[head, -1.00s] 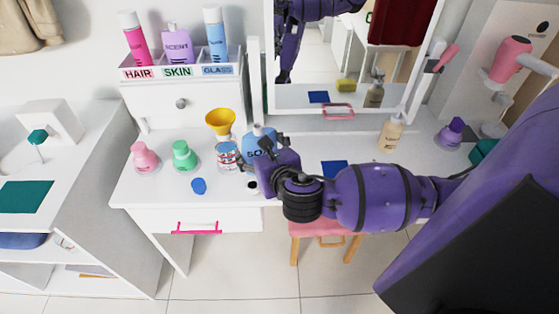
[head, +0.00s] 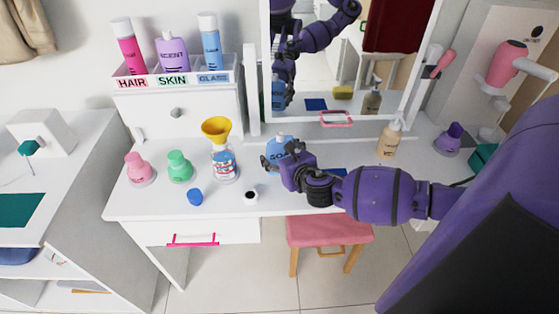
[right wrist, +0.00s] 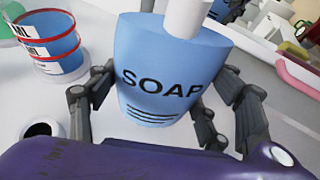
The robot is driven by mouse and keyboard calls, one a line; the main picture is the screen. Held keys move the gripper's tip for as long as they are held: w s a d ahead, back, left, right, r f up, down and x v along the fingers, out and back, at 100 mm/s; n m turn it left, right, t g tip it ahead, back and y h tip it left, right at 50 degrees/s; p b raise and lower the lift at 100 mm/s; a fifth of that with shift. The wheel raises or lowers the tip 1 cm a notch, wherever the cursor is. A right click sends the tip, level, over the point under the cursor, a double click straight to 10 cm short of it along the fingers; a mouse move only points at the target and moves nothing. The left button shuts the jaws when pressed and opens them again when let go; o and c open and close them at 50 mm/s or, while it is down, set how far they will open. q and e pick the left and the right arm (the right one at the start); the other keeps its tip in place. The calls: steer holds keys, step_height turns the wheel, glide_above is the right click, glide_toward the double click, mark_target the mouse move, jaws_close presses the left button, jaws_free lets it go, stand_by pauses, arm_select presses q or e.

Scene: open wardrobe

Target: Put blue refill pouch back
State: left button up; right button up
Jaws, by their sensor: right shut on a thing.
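The blue refill pouch (head: 276,153), marked SOAP and with a white spout, is over or on the white vanity top. In the right wrist view the pouch (right wrist: 165,70) looks upright between the dark fingers. My right gripper (head: 289,170) is shut on it. I cannot tell whether its base touches the tabletop. My left gripper is not directly in view.
Pink (head: 139,169) and green (head: 179,167) bottles, a blue cap (head: 195,197) and a small white ring-shaped item (head: 251,195) are on the vanity. A labelled HAIR, SKIN, GLASS organizer (head: 172,79) is behind. A mirror (head: 325,60) and beige pump bottle (head: 389,139) stand right.

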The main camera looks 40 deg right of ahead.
steer(key=shift+f, duration=0.9)
steer(key=shift+f, duration=0.1)
steer(key=o, duration=1.4)
steer(key=shift+f, duration=0.1)
steer(key=shift+s+r, duration=0.3)
steer(key=v, duration=1.1)
steer(key=shift+s+r+p, duration=0.15)
steer(key=shift+s+p, duration=0.1)
steer(key=shift+p, duration=0.15)
